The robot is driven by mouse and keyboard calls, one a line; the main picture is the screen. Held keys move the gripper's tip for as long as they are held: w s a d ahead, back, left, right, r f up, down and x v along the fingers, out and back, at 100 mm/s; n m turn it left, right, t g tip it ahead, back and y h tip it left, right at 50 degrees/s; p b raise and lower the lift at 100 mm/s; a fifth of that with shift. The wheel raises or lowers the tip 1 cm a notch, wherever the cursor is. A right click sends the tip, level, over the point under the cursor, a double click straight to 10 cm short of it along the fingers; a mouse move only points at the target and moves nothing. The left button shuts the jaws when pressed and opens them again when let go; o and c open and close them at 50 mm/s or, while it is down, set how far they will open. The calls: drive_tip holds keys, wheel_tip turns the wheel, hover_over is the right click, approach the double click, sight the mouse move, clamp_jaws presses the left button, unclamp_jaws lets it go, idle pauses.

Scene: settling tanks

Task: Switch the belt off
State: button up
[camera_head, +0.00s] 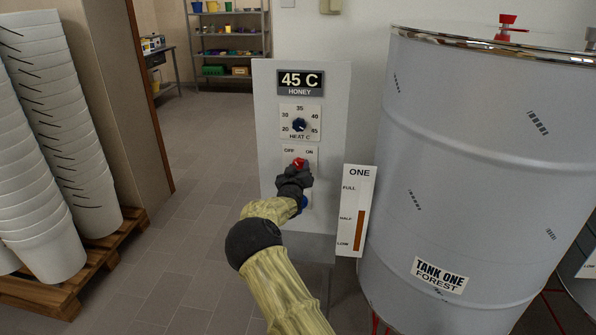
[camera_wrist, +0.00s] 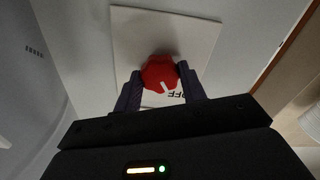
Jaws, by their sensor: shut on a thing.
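A red knob (camera_head: 299,163) sits on a white plate marked OFF and ON, on a grey control panel (camera_head: 334,140). In the wrist view the red knob (camera_wrist: 160,73) lies between the two fingers of my gripper (camera_wrist: 161,85), which is shut on it. Its white pointer mark is seen beside the OFF lettering on the plate (camera_wrist: 204,38). In the head view my gripper (camera_head: 298,170) reaches up to the knob from below and covers part of it, so the pointer is hard to read there.
Above are a dark blue heat knob (camera_head: 299,125) and a display reading 45 C HONEY (camera_head: 300,80). A blue part (camera_head: 305,201) shows behind my arm. A level gauge (camera_head: 356,212) and large grey tank (camera_head: 455,170) stand right. Stacked white buckets (camera_head: 50,130) stand left.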

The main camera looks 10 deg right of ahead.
drive_tip(key=shift+f, duration=0.1)
idle(0.4)
drive_tip(key=o, duration=1)
drive_tip(key=v, duration=1.7)
drive_tip(key=shift+s+a, duration=0.1)
drive_tip(key=shift+s, duration=0.1)
